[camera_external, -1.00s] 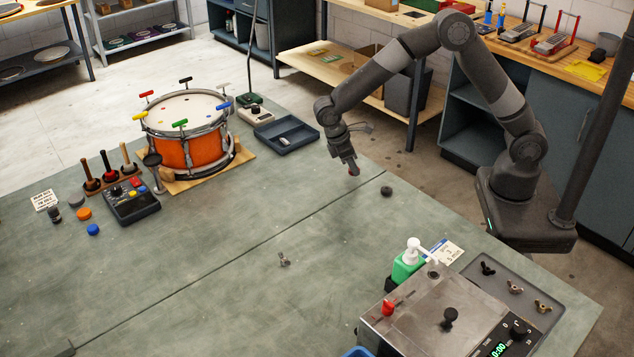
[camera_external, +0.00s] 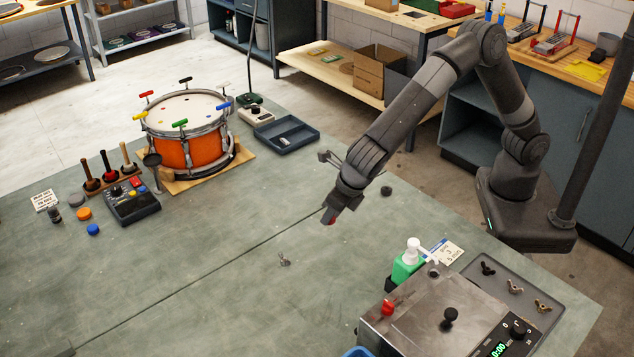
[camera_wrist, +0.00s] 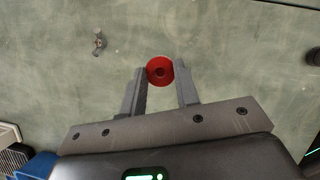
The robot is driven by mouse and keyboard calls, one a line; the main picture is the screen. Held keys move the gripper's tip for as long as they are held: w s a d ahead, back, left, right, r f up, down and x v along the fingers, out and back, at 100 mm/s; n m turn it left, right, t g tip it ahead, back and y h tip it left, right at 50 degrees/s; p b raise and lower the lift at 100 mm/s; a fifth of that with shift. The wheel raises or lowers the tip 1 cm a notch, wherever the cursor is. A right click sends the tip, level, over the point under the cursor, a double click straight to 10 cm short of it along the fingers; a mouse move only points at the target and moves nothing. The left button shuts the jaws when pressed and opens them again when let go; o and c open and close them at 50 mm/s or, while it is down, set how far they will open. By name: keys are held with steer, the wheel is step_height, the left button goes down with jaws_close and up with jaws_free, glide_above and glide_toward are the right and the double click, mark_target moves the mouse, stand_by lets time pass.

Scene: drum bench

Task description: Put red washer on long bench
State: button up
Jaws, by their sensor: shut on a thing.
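My gripper (camera_external: 332,219) is shut on the red washer (camera_wrist: 160,70), which sits between the two fingertips in the wrist view. In the external view only a small red spot of the washer (camera_external: 331,222) shows at the fingertips. The gripper holds it above the green-grey bench top (camera_external: 210,245), right of the middle. I cannot tell the exact height. The red washer is round with a darker centre.
A grey wing nut (camera_external: 284,260) and a dark round knob (camera_external: 386,190) lie on the bench. A metal box (camera_external: 420,310) and green bottle (camera_external: 405,268) stand front right. The orange drum (camera_external: 185,135) and blue-grey tray (camera_external: 286,135) are farther back. The middle is mostly clear.

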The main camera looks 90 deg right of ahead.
steer(key=s+a+r+n+y, duration=0.1)
steer(key=a+r+n+y, duration=0.1)
steer(key=a+n, duration=0.45)
glide_above(336, 308)
steer(key=s, duration=0.1)
steer(key=shift+y, duration=0.3)
steer(key=f, duration=0.6)
steer(key=shift+s+d+f, duration=0.15)
steer(key=shift+s+f, duration=0.05)
steer(key=shift+f, duration=2.1)
steer(key=shift+f, duration=0.1)
steer(key=o, duration=0.9)
steer(key=shift+o, duration=0.2)
steer(key=v, duration=1.2)
steer(key=shift+s, duration=0.15)
